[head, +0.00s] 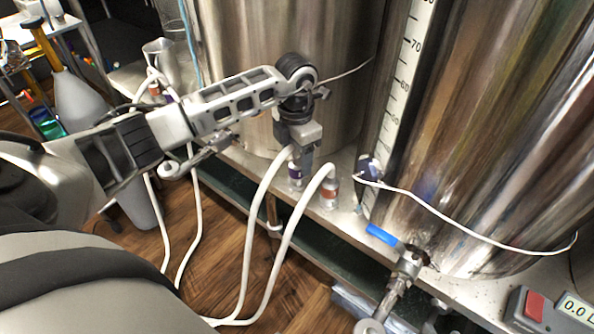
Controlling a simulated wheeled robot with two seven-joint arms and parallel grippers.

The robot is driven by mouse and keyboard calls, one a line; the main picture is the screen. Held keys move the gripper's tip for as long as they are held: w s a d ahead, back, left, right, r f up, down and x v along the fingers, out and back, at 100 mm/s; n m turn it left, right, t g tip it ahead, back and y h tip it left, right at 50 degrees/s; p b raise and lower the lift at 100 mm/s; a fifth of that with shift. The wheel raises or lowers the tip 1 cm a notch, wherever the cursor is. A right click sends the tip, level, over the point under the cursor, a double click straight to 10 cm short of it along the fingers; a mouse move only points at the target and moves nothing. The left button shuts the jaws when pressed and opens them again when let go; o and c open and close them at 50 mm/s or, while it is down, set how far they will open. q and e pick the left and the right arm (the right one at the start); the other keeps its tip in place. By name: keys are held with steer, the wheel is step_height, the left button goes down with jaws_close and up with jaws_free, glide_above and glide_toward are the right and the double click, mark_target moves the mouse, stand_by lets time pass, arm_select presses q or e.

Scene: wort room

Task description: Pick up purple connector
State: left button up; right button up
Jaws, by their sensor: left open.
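A white connector with a purple band (295,173) stands at the shelf's front edge, at the end of a white hose. My left gripper (302,158) points down right over it and partly covers its top. The jaws are open. I cannot tell from this view whether the fingers are around the connector or just above it. A similar connector with an orange-brown band (329,192) stands just to the right, on a second white hose. My right gripper is not in view.
Steel tanks (475,130) stand close behind and to the right. A blue-handled valve (383,236) juts out at the front right. A grey device with a red button (533,305) sits at the lower right. White hoses (262,208) loop down to the wooden floor.

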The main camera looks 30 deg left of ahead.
mark_target(297, 169)
arm_select(q)
step_height(297, 169, down, 4)
steer(key=shift+w+d+f+b, duration=0.15)
steer(key=shift+f+b, duration=0.1)
steer(key=shift+b, duration=0.35)
steer(key=shift+f, duration=0.3)
steer(key=c, duration=1.1)
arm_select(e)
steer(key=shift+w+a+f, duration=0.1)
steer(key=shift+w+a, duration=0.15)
arm_select(q)
steer(key=shift+r, duration=0.1)
